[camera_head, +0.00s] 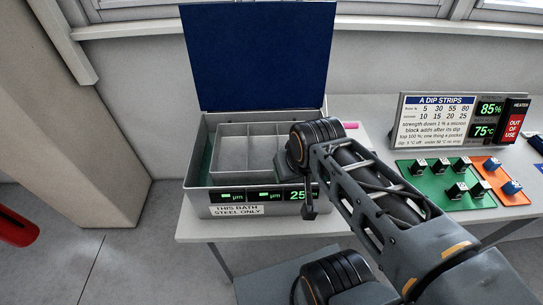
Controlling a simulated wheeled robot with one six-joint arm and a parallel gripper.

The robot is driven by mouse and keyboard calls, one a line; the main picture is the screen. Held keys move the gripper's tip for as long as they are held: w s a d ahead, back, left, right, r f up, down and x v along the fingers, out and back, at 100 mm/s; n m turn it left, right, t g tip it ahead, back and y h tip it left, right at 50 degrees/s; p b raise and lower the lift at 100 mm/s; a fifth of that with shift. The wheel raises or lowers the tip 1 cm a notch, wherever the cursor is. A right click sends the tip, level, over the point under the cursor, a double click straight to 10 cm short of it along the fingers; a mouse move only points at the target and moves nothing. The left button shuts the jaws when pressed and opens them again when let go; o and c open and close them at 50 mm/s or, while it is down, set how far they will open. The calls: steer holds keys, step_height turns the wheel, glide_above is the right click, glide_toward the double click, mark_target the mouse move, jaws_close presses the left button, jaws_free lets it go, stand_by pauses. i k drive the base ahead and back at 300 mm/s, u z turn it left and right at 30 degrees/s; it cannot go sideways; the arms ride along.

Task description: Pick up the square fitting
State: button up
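I cannot pick out a square fitting for certain. Several small dark and pale blocks, one of them a block (457,190) at the front, stand on a green mat (420,178) on the right of the table. Blue-topped blocks, such as the block (511,187), are on the orange mat (517,199) beside it. My arm reaches across the table from the lower right. The dark end that seems to be my gripper (309,211) hangs in front of the bath's right side, apart from the mats. Its fingers are too small and dark to read.
A grey metal bath (198,197) with compartments has its blue lid (258,55) raised; its label reads "THIS BATH STEEL ONLY". My arm hides part of the white table (200,228).

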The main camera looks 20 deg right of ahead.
mark_target(456, 192)
steer(key=k, duration=0.85)
steer(key=u, duration=1.05)
steer(key=i, duration=0.65)
steer(key=z, duration=3.05)
